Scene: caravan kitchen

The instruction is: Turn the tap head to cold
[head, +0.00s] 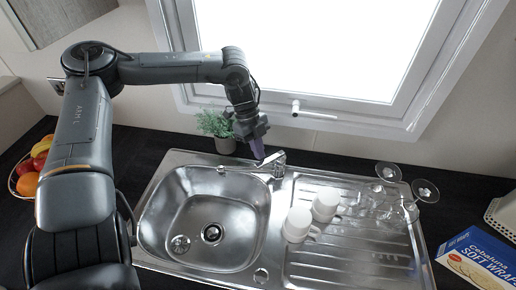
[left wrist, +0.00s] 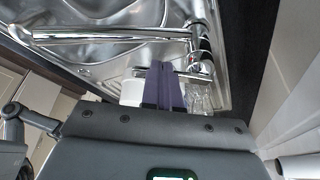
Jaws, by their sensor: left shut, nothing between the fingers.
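The chrome tap (head: 278,170) stands at the back edge of the sink, between the basin and the drainer. In the left wrist view, the tap's spout (left wrist: 95,35) reaches left over the basin. A thin lever (left wrist: 198,73) shows at the tap's near end, with a small red mark on the body above it. My left gripper (head: 260,158) points down beside the tap, its purple fingers shut and empty. In the left wrist view the fingers (left wrist: 166,66) overlap the lever's left end; I cannot tell whether they touch it. My right gripper is out of view.
A potted plant (head: 216,125) is behind the sink, under the window (head: 310,45). A fruit basket (head: 27,185) is left; a blue wraps box (head: 475,262) is right.

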